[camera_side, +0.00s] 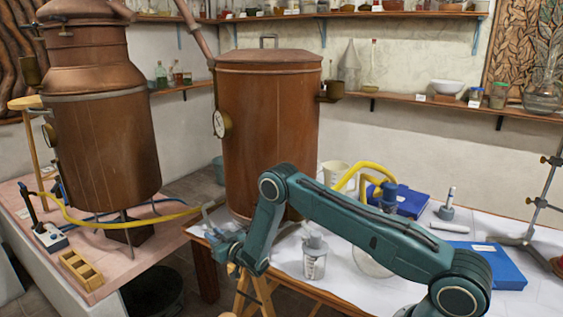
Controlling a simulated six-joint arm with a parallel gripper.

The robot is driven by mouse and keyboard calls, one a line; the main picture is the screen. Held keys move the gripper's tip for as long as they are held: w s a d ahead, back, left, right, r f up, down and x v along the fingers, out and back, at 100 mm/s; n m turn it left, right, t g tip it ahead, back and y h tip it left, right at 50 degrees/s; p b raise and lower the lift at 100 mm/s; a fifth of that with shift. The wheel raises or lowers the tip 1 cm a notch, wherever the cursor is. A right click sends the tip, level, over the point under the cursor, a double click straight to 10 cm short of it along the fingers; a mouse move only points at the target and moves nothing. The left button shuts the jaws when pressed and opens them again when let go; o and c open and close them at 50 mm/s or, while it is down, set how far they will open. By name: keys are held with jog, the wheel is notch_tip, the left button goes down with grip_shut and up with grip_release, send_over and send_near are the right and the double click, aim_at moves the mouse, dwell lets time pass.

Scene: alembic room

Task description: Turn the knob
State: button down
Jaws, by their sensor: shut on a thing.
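My gripper (212,222) is at the left end of my teal arm, at the left edge of the white-covered table, just in front of the foot of the right copper vessel (268,130). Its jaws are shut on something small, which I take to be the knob. The fingers and the small scale hide the knob's shape and how far it is turned.
A labelled bottle (314,258) stands close to the right of my gripper, under my arm. A yellow hose (120,222) runs left to the lower bench. Blue boxes (488,262) lie at the right. A second copper vessel (100,130) stands at the left.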

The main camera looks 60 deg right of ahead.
jog(key=shift+s+d, duration=0.1)
dwell(0.4)
jog(key=c, duration=1.2)
grip_release()
jog(key=shift+c, duration=0.2)
jog(key=shift+s, duration=0.3)
jog(key=shift+s+a, duration=0.25)
jog(key=shift+s, duration=0.4)
jog(key=shift+s+a, duration=0.1)
jog(key=shift+s, duration=0.4)
jog(key=shift+r, duration=3.5)
